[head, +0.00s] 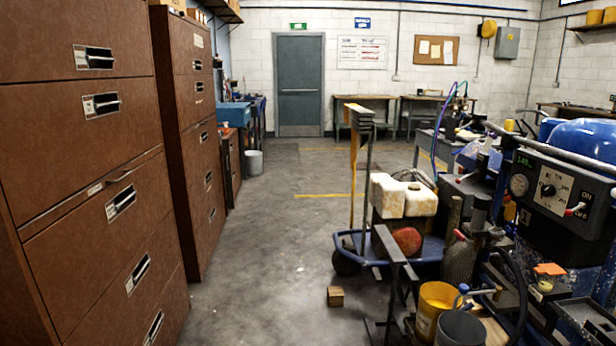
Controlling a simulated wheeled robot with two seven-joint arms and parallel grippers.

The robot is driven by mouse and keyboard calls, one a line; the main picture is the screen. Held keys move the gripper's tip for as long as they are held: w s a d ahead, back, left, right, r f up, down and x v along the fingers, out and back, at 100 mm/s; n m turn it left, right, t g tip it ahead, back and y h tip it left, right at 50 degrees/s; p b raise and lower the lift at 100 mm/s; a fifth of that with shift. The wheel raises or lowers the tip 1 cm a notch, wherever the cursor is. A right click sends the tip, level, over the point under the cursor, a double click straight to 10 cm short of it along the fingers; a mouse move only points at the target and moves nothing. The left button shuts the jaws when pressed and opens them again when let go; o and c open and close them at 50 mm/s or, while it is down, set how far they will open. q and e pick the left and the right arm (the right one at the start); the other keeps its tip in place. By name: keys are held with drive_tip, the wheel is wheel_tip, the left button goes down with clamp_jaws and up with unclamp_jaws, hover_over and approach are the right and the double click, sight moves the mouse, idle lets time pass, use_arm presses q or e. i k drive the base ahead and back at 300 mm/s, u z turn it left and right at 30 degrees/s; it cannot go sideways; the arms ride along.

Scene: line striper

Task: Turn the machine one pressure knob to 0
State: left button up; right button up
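A line striper machine (577,140) with a blue tank stands at the right edge of the head view. A red-tipped lever and ON/OFF lettering are right of the knob. The knob's exact setting is too small to read. I cannot tell from the label whether this is machine one. Neither of my grippers is in view.
Brown filing cabinets (95,250) line the left side. A blue cart (420,252) with white jugs stands in front of the machine. A yellow bucket (435,300), a grey bucket (461,328) and a small wood block (335,296) are on the floor. The middle aisle (265,240) is clear to the door.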

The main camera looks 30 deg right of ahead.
sight(547, 191)
drive_tip(key=z, duration=0.15)
drive_tip(key=i, duration=2.2)
drive_tip(key=z, duration=1.95)
drive_tip(key=i, duration=0.9)
drive_tip(key=z, duration=0.85)
